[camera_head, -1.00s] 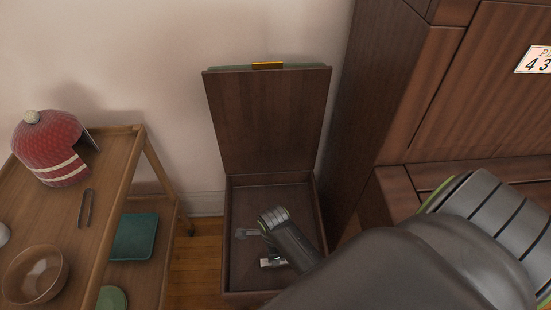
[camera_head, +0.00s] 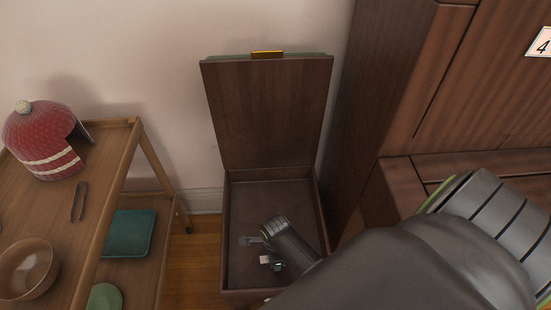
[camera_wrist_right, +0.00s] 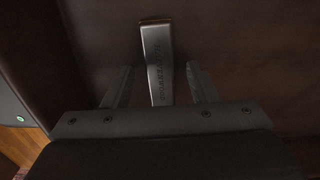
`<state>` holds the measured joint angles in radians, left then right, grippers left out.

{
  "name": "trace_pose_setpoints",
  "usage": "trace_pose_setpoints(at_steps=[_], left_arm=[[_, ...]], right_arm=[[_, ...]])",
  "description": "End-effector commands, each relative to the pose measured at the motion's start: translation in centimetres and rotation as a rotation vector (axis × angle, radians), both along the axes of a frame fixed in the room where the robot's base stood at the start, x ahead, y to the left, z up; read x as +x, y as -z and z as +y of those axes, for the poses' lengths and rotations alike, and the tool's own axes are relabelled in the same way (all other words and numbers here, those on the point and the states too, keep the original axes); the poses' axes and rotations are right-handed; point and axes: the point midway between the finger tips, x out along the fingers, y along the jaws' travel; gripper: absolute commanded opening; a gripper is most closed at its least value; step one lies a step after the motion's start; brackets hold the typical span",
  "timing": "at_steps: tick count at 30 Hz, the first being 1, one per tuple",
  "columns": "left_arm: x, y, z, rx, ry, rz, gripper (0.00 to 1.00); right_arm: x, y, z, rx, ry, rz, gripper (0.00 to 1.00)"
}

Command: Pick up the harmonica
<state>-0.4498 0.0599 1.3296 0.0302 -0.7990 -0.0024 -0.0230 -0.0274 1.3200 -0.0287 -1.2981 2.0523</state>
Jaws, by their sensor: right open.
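The harmonica (camera_wrist_right: 157,65) is a slim grey metal bar with lettering. In the right wrist view it lies on the dark brown floor of the open wooden box (camera_head: 225,240). My right gripper (camera_wrist_right: 160,84) is open, one finger on each side of the harmonica's near part. The harmonica's far end reaches past the fingertips, and I see gaps between it and both fingers. In the head view my right gripper (camera_head: 257,251) is down inside the box, and I cannot clearly pick out the harmonica there. My left gripper is not in view.
The box's raised lid (camera_head: 268,115) stands behind, by the wall. A dark wooden cabinet (camera_head: 355,90) is close on the right. A wooden cart (camera_head: 108,165) at left carries a red patterned domed item (camera_head: 42,140), tongs (camera_head: 78,202) and a bowl (camera_head: 27,270).

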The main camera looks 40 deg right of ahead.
Motion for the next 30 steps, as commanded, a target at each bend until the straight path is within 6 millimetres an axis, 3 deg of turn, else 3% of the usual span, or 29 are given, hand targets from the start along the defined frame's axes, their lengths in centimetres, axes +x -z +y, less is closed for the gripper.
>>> trace_pose_setpoints(at_steps=[11, 23, 30], left_arm=[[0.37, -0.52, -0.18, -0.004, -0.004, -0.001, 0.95], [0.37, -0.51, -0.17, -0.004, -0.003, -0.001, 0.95], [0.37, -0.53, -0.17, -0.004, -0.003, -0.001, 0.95]], right_arm=[[0.0, 0.56, -0.01, 0.0, 0.0, -0.001, 0.53], [-0.01, 0.56, 0.0, 0.0, 0.0, 0.0, 0.03], [-0.01, 0.51, 0.0, 0.001, 0.0, 0.0, 0.03]])
